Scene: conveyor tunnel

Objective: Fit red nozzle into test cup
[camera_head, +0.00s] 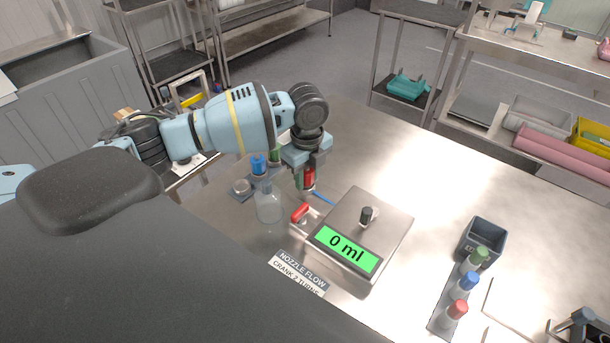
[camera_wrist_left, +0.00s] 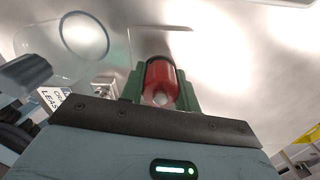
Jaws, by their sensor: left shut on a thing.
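My left gripper (camera_head: 306,172) points down above the steel table and is shut on the red nozzle (camera_head: 308,180). In the left wrist view the red nozzle (camera_wrist_left: 161,82) sits between the two dark green fingers (camera_wrist_left: 160,90). A clear, see-through cup (camera_head: 269,205), which looks like the test cup, stands on the table left of the gripper and nearer the camera. It also shows in the left wrist view (camera_wrist_left: 84,36), apart from the nozzle. A dark jaw-like part (camera_head: 580,325), perhaps my right gripper, is cut off at the lower right; its state is unclear.
A rack with blue (camera_head: 258,165) and green caps stands behind the cup. Another rack (camera_head: 440,322) and a dark bin (camera_head: 483,238) are right.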

